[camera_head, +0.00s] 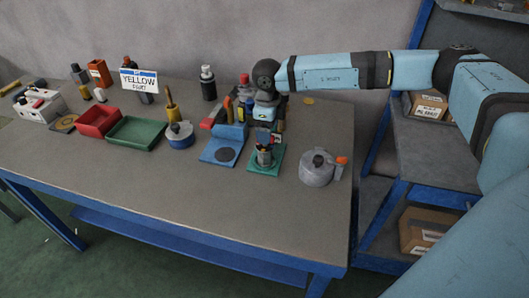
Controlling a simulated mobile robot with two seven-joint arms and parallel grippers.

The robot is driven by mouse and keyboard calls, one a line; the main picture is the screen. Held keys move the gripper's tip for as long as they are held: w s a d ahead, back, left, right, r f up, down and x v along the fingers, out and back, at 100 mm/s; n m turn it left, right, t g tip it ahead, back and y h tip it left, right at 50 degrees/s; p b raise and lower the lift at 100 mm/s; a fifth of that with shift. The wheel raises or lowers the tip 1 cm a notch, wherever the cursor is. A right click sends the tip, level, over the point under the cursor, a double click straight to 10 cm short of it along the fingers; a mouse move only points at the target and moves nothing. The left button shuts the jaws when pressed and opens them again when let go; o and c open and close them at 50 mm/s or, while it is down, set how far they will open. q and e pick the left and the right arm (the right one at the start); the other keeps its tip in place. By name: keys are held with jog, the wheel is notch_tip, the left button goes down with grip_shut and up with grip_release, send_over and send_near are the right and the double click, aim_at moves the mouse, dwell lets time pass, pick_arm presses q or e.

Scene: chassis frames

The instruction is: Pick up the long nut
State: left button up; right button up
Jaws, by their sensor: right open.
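My right arm reaches in from the right, and its gripper (264,138) points down above a small green pad (254,168) near the right part of the table (270,205). The gripper is open. A small dark and metallic part (265,157) stands on the green pad, just below and between the fingertips. It may be the long nut, but it is too small to tell. I cannot tell whether the fingers touch it. My left gripper is not in view.
A blue fixture (222,151) is left of the pad; a grey round pot (317,168) is to its right. Red (97,121) and green (136,132) trays, a YELLOW sign (138,80) and several bottles stand farther left. The table's front is clear. Shelves with boxes (421,231) stand right.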

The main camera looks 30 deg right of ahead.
aim_at(265, 153)
notch_tip(265, 153, down, 6)
jog(key=shift+r, duration=0.1)
jog(key=shift+c, duration=0.2)
jog(key=c, duration=1)
